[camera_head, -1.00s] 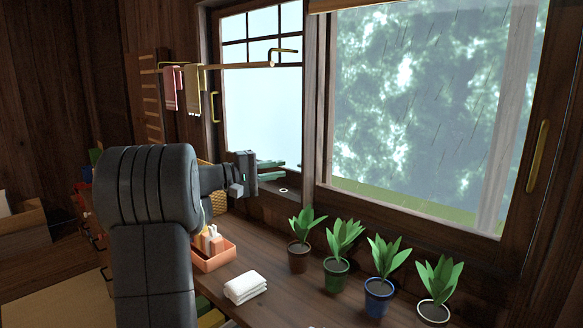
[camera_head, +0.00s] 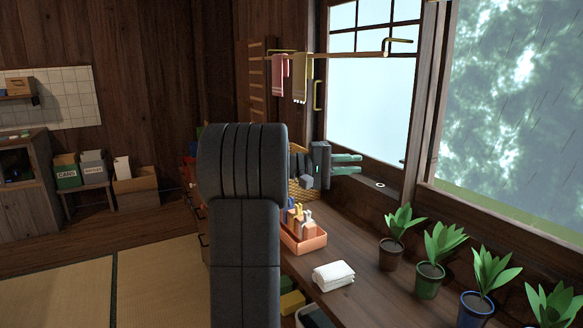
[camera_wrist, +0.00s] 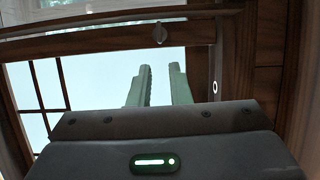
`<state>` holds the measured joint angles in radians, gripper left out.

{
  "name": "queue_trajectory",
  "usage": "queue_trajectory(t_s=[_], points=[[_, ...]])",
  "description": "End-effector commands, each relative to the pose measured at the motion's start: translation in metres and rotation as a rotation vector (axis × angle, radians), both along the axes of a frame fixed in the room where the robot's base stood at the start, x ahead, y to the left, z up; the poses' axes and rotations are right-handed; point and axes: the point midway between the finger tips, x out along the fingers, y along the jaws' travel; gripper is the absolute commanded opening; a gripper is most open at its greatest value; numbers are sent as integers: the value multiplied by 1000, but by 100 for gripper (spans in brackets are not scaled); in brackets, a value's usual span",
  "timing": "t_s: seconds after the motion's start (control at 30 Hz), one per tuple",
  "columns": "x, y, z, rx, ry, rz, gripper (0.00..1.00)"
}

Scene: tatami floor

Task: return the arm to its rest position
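My arm (camera_head: 243,230) rises in the lower middle of the head view, with its dark upper part bent toward the window. My gripper (camera_head: 359,163) points right, in front of the window and above the counter. Its two pale green fingers show in the wrist view (camera_wrist: 159,78) with a clear gap between them and nothing held. The upper arm hides part of the joints behind it.
A counter (camera_head: 352,246) carries an orange caddy (camera_head: 305,241), a folded white cloth (camera_head: 333,275) and several potted plants (camera_head: 428,279). A towel rail (camera_head: 345,54) hangs above. The tatami floor (camera_head: 160,280) at left is clear.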

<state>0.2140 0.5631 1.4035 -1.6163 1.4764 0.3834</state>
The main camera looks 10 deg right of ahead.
Motion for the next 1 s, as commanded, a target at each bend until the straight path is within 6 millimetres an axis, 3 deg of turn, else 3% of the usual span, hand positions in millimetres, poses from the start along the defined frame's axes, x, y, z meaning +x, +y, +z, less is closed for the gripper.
queue_trajectory(t_s=[0.6,0.8,1.0], points=[[-13,-111,0,0,-2,-4,17],[-15,-128,1,-1,-1,-2,17],[-15,-130,2,3,-13,-1,17]])
